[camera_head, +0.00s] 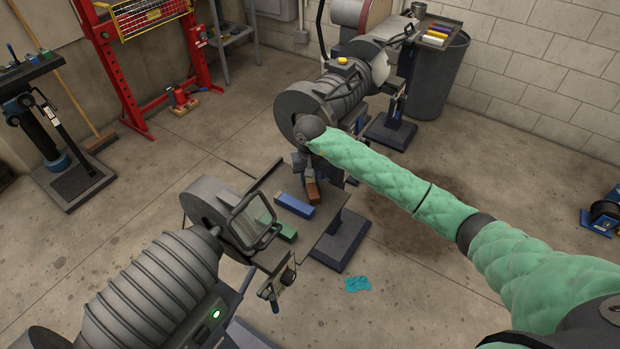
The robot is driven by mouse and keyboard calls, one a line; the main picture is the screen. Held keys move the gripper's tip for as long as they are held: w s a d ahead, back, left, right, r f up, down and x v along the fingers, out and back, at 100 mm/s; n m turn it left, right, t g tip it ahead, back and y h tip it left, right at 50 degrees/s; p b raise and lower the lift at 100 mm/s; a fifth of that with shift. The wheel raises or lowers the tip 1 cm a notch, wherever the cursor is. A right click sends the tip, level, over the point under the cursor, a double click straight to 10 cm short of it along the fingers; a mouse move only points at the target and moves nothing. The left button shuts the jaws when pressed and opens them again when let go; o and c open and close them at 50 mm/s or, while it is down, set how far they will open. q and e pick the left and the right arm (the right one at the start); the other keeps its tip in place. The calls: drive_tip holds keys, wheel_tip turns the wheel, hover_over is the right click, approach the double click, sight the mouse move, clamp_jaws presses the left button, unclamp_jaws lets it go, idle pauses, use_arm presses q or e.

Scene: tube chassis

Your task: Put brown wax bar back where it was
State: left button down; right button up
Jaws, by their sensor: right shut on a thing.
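The brown wax bar (312,191) is held by my right gripper (310,178), which reaches in from the right on the green-sleeved arm. The gripper is shut on the bar, and its fingers show small and dark. The bar is just beyond the blue bar (295,205), near the far side of a dark tray (322,222). I cannot tell whether it touches the tray. A green bar (284,230) lies on the tray, nearer to me and partly behind a clear shield. My left gripper is not in view.
A ribbed grinding machine (165,280) with a clear eye shield (252,220) stands at the lower left. Another ribbed machine (335,95) stands beyond the gripper. A second tray (437,34) with coloured bars is at the back. A teal cloth (357,284) lies on the floor.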

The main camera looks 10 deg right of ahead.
sight(310, 180)
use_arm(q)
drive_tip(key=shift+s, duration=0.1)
use_arm(e)
drive_tip(key=o, duration=1)
drive_tip(key=shift+c, duration=0.2)
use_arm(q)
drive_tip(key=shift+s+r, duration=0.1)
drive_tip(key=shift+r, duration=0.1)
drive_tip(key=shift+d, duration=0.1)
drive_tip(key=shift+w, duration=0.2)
use_arm(e)
drive_tip(key=shift+r, duration=0.1)
drive_tip(key=shift+r, duration=0.5)
drive_tip(key=shift+r+b, duration=0.3)
drive_tip(key=shift+b, duration=0.1)
use_arm(q)
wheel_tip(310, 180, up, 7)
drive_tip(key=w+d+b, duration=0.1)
drive_tip(key=b, duration=0.1)
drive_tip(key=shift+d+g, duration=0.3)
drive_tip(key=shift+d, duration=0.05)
use_arm(e)
drive_tip(key=shift+r, duration=2.95)
